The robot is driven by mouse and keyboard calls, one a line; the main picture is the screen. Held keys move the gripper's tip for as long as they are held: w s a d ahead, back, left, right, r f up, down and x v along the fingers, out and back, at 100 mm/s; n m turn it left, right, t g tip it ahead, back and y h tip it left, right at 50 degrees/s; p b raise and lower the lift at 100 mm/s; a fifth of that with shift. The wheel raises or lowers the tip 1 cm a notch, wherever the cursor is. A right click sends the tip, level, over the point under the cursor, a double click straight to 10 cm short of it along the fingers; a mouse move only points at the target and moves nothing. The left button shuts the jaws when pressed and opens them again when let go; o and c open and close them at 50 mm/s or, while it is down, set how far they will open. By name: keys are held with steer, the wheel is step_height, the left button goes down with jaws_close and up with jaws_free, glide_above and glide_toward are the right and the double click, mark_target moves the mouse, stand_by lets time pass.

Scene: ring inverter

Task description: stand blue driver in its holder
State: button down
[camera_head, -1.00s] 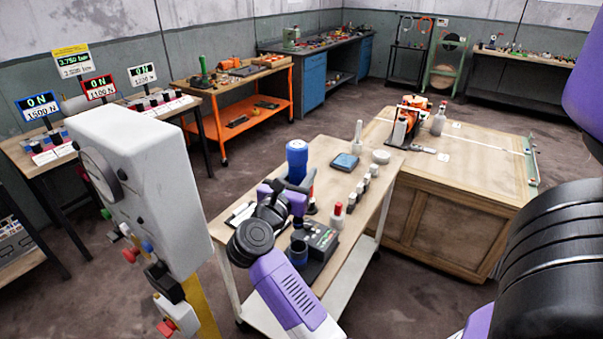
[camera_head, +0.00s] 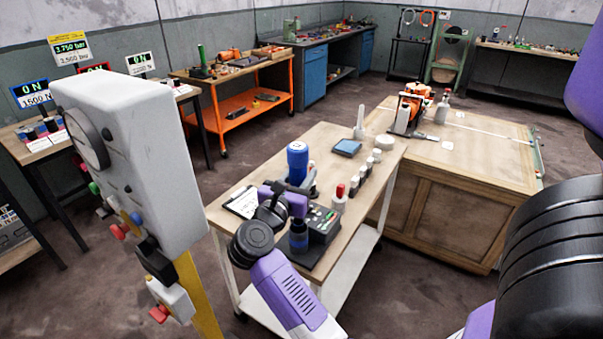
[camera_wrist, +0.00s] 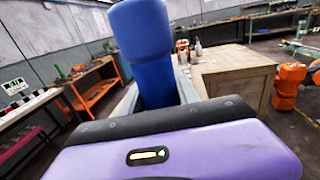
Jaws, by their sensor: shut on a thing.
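The blue driver (camera_head: 297,160) stands about upright, its thick blue end up, in my gripper (camera_head: 305,186) above the white-legged cart. In the wrist view the driver (camera_wrist: 145,55) rises between the grey fingers, which are shut on it. A dark blue cup-like holder (camera_head: 298,242) sits on the cart's near side, beside a dark box with buttons (camera_head: 323,224).
The cart top (camera_head: 330,139) carries a clipboard (camera_head: 242,202), a red-capped bottle (camera_head: 339,198), a blue pad (camera_head: 347,147) and a row of small pots (camera_head: 366,168). A tall white gauge machine (camera_head: 140,150) stands close at left. A wooden bench (camera_head: 470,160) adjoins at right.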

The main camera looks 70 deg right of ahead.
steer(key=shift+f+b, duration=3.35)
steer(key=shift+f, duration=1.05)
steer(key=c, duration=0.8)
jaws_free()
steer(key=shift+f, duration=0.15)
steer(key=shift+a, duration=0.1)
